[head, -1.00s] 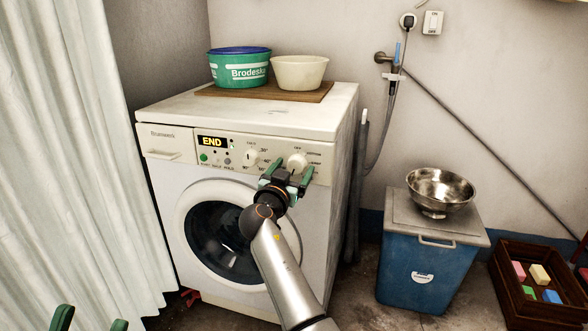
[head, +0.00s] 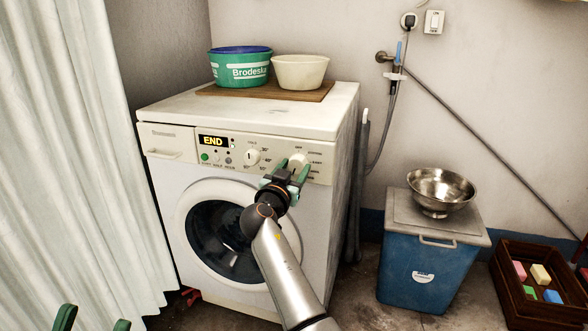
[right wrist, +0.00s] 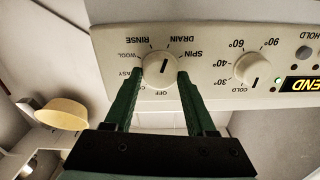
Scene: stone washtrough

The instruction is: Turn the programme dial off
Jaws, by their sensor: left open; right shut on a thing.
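The programme dial (head: 298,160) is a round cream knob at the right of the washing machine's panel (head: 320,172). In the right wrist view the dial (right wrist: 159,68) appears upside down, with RINSE, DRAIN, SPIN, WOOL and OFF around it. A short dark mark slants across its face, and I cannot tell for sure which label it points at. My right gripper (head: 292,172) is shut on the dial, one green finger on each side; the fingers hide some labels. My left gripper (head: 93,321) is open and empty at the lower left edge, only its fingertips showing.
The display (head: 213,141) reads END. A second dial (head: 252,157) with temperatures sits left of the programme dial. A green tub (head: 240,72) and a cream bowl (head: 299,73) stand on top. A white curtain (head: 75,150) hangs left; a blue bin (head: 425,275) stands right.

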